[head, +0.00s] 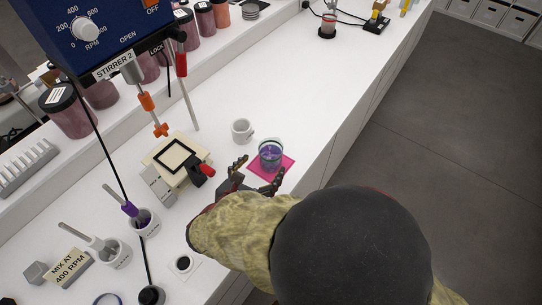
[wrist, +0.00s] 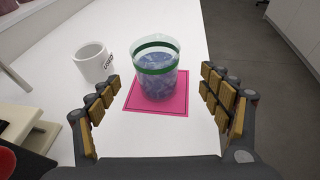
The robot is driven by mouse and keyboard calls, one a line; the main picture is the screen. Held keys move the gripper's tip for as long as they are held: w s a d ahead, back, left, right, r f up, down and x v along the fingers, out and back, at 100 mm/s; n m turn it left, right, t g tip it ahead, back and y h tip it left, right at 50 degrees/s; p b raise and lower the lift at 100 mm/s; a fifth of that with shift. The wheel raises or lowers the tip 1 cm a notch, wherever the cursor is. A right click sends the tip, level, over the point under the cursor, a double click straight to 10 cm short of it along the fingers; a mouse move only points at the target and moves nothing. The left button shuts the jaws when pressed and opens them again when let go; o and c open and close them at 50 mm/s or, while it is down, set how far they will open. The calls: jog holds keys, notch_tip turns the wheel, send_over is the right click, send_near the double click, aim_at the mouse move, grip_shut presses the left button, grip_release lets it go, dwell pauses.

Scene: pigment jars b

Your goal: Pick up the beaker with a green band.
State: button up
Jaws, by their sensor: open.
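The beaker with a green band (wrist: 157,84) is clear, holds blue-purple contents and stands upright on a pink square mat (wrist: 174,107). In the head view the beaker (head: 270,155) is near the counter's right edge, on the same pink mat (head: 286,164). My gripper (wrist: 160,98) is open and empty, its padded fingers apart on the left and right of the beaker's near side. In the head view my gripper (head: 257,174) is just short of the beaker. I see no contact with it.
A white mug (wrist: 93,63) stands left of the beaker; it also shows in the head view (head: 242,131).

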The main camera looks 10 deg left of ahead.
aim_at(275, 146)
jog(key=shift+w+a+r+n, duration=0.1)
jog(key=shift+w+a+n, duration=0.2)
jog(key=b+x, duration=0.1)
jog(key=x, duration=0.4)
jog(key=b+x, duration=0.1)
jog(key=x, duration=0.1)
jog(key=shift+w+d+r+b, duration=0.15)
jog(key=shift+w+r+b, duration=0.1)
jog(key=shift+b, duration=0.1)
jog(key=shift+c, duration=1.3)
jog(key=c, duration=1.3)
jog(key=shift+c, duration=0.2)
